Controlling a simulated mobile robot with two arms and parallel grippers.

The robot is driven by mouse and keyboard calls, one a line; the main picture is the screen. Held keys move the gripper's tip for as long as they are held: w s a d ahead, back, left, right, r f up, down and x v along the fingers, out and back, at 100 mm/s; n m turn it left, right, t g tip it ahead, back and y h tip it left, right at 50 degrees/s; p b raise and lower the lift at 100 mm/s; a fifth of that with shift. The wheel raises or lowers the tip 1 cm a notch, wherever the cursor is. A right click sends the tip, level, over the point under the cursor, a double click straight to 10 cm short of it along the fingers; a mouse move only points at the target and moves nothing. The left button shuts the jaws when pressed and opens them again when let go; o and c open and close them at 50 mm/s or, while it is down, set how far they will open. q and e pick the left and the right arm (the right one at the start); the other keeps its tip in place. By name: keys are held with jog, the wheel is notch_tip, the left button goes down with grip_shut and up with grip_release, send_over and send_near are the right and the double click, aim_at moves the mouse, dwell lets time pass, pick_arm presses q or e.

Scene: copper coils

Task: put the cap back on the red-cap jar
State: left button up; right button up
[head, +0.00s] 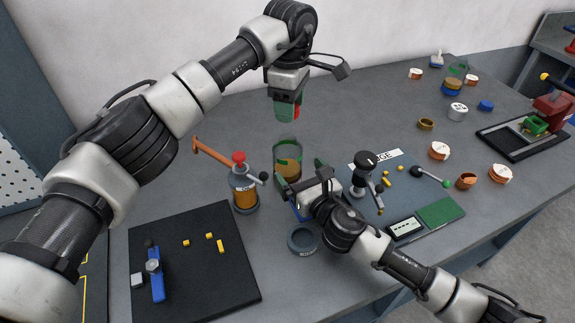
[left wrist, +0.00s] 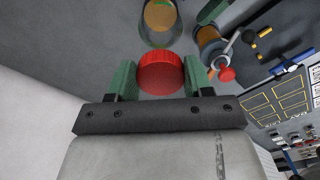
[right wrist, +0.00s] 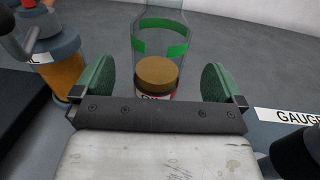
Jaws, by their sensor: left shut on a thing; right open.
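The red cap (left wrist: 160,72) is held between the green fingers of my left gripper (left wrist: 160,78); in the head view the cap (head: 296,112) shows partly behind a finger. My left gripper (head: 287,108) is above the clear jar (head: 287,158), with a gap between them. The jar stands upright on the table with no lid on it, green bands on its wall and something brown inside. It also shows in the right wrist view (right wrist: 160,45). My right gripper (right wrist: 158,85) is open and low, its fingers to either side of the jar's lower part; I cannot tell whether they touch it.
An oil bottle (head: 243,190) with a red knob stands just left of the jar. A dark ring (head: 303,239) lies in front. A gauge stand (head: 364,172) is at the right, a black mat (head: 200,285) at the front left. Copper coils (head: 439,151) are farther right.

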aim_at(290, 139)
jog(key=x, duration=0.6)
jog(key=shift+w+a, duration=0.1)
jog(key=shift+w, duration=0.1)
jog(key=shift+c, duration=0.5)
jog(key=c, duration=1.2)
pick_arm(q)
jog(key=shift+f, duration=2.45)
